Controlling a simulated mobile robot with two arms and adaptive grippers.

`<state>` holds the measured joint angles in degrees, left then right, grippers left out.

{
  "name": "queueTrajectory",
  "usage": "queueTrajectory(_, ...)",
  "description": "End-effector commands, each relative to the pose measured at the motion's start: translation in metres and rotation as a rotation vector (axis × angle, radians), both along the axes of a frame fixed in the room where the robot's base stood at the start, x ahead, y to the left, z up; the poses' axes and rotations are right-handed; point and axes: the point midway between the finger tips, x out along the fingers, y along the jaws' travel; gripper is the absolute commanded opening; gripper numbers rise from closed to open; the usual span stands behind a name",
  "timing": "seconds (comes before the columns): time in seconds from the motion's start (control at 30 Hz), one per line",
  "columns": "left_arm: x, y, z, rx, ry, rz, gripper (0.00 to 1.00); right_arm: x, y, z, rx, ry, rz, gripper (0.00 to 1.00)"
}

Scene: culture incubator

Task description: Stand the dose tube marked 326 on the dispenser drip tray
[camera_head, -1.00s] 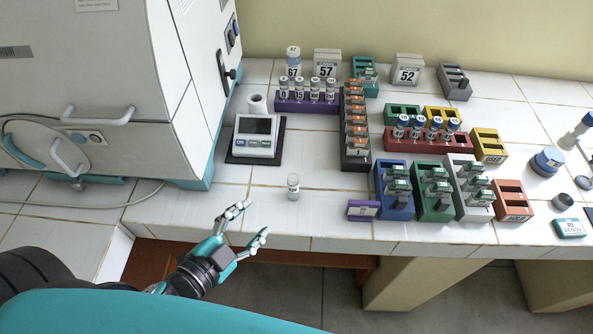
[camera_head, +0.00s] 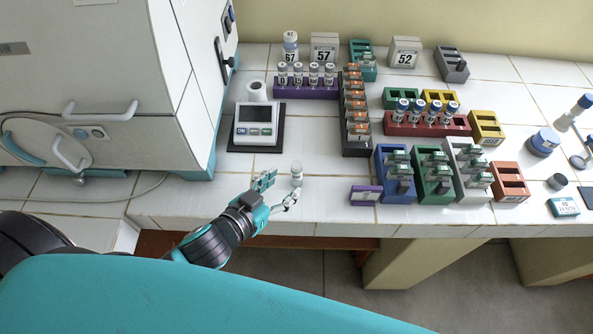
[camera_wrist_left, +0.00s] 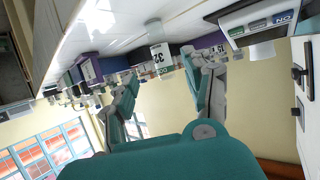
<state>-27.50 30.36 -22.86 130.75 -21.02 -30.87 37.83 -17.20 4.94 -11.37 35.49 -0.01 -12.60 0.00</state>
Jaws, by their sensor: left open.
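A small clear vial with a white cap (camera_head: 296,172) stands upright on the white tiled bench near its front edge. In the left wrist view, whose picture is upside down, this tube (camera_wrist_left: 158,54) shows a label whose visible digits read about 32; the last one is unclear. My left gripper (camera_head: 280,188) is open, its fingers low at the tube's near-left side. In the wrist view the tube appears just beyond and between the open fingertips (camera_wrist_left: 162,70); I cannot tell if they touch it. I cannot pick out the drip tray for certain. My right gripper is not in view.
A device with a screen and buttons (camera_head: 256,128) stands behind the tube, beside the large white incubator (camera_head: 95,80). Purple (camera_head: 305,92), black (camera_head: 356,145), blue (camera_head: 396,190) and red (camera_head: 425,130) racks crowd the right.

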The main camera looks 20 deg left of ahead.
Motion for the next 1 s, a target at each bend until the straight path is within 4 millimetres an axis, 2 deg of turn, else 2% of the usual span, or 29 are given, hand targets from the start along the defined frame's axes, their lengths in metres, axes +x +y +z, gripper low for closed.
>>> queueTrajectory(0.1,0.015,-0.004,-0.005,-0.001,-0.002,0.001,0.51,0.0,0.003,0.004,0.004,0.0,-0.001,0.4)
queueTrajectory(0.33,0.029,-0.008,-0.01,0.002,-0.002,0.0,0.51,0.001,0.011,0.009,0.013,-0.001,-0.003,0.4)
queueTrajectory(0.6,0.063,-0.016,-0.025,-0.001,-0.002,0.0,0.51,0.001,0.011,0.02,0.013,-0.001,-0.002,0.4)
queueTrajectory(0.9,0.067,-0.018,-0.029,0.0,0.0,-0.001,0.51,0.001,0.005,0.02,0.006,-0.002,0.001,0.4)
queueTrajectory(1.0,0.067,-0.018,-0.029,0.0,0.0,-0.001,0.4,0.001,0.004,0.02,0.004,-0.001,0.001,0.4)
